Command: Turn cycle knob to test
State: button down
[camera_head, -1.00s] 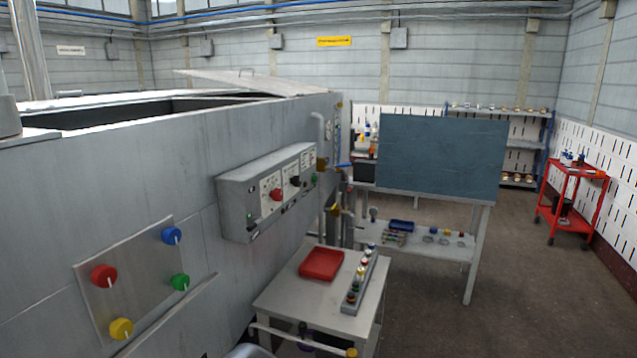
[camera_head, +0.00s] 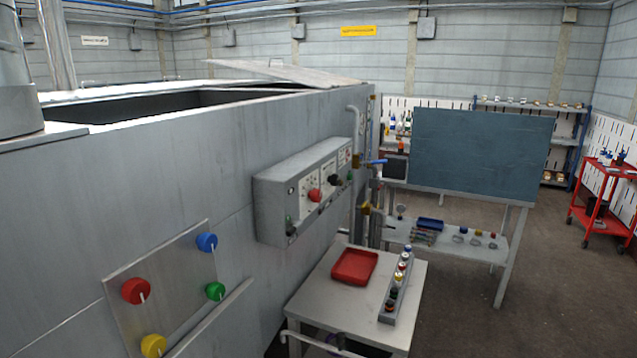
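A grey control box (camera_head: 271,208) is mounted on the side of the large grey metal machine (camera_head: 150,190). On its front are a red knob (camera_head: 314,195) and a black knob (camera_head: 335,180), with small dials and labels too small to read. Lower left, a flat metal panel (camera_head: 170,285) carries a red knob (camera_head: 136,291), a blue knob (camera_head: 207,242), a green knob (camera_head: 215,291) and a yellow knob (camera_head: 153,346). I cannot tell which one is the cycle knob. My gripper is not in view.
A dark board (camera_head: 480,155) stands beyond. Floor (camera_head: 460,325) at right is clear.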

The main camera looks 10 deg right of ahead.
aim_at(333, 179)
jog(key=i+l, duration=0.45)
jog(key=l, duration=0.15)
jog(key=i+l, duration=0.45)
jog(key=l+u, duration=0.05)
jog(key=l, duration=0.05)
